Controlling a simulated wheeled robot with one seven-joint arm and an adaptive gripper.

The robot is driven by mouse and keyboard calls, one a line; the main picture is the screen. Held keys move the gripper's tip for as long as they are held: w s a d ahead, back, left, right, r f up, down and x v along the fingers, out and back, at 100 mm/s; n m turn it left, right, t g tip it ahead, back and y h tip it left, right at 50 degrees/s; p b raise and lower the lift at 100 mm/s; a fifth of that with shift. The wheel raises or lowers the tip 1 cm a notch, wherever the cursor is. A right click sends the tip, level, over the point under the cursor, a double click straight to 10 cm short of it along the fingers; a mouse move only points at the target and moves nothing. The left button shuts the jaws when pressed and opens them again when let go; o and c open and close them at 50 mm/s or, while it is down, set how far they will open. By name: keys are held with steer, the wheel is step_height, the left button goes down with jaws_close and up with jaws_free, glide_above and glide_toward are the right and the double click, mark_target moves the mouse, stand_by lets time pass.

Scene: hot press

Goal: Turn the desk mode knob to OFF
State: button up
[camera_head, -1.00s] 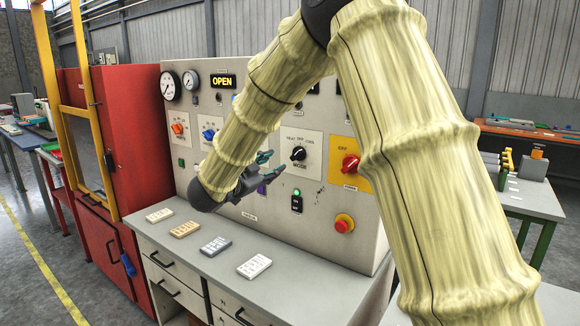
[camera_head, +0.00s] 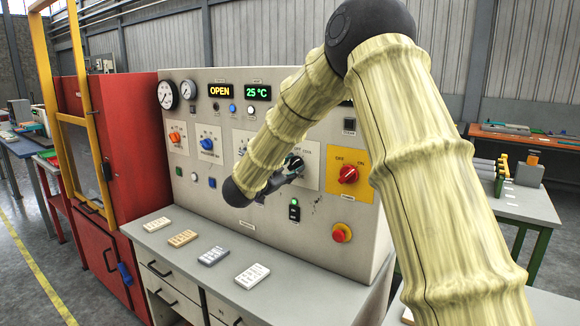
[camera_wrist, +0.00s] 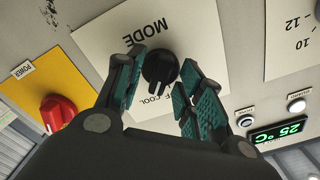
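The black mode knob (camera_wrist: 160,68) sits on a white plate marked MODE (camera_wrist: 135,35) on the control panel. In the wrist view my gripper (camera_wrist: 164,85) is open, with one teal-padded finger on each side of the knob. The left finger looks close to the knob; I cannot tell whether either finger touches it. In the head view my gripper (camera_head: 290,172) is at the mode knob (camera_head: 293,163), and my arm and gripper partly cover the knob and its plate. The knob's exact setting is hard to read.
A red power knob (camera_head: 348,174) on a yellow plate is right of the mode knob. Below are a green-lit switch (camera_head: 294,210) and a red stop button (camera_head: 341,233). Displays read OPEN (camera_head: 220,91) and 25 °C (camera_head: 258,93). Several labelled blocks lie on the desk (camera_head: 205,283).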

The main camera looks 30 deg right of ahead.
steer(key=shift+d, duration=0.1)
jaws_close()
steer(key=shift+r+n+p, duration=0.1)
steer(key=shift+n+p, duration=0.2)
steer(key=shift+p, duration=0.05)
steer(key=n+p, duration=0.2)
steer(key=p, duration=0.1)
steer(key=shift+r, duration=0.15)
steer(key=n+p, duration=0.3)
steer(key=n, duration=0.1)
steer(key=shift+f+n+p, duration=0.25)
steer(key=shift+n+p, duration=0.25)
steer(key=shift+p, duration=0.25)
steer(key=shift+f+n, duration=0.1)
steer(key=shift+n, duration=0.2)
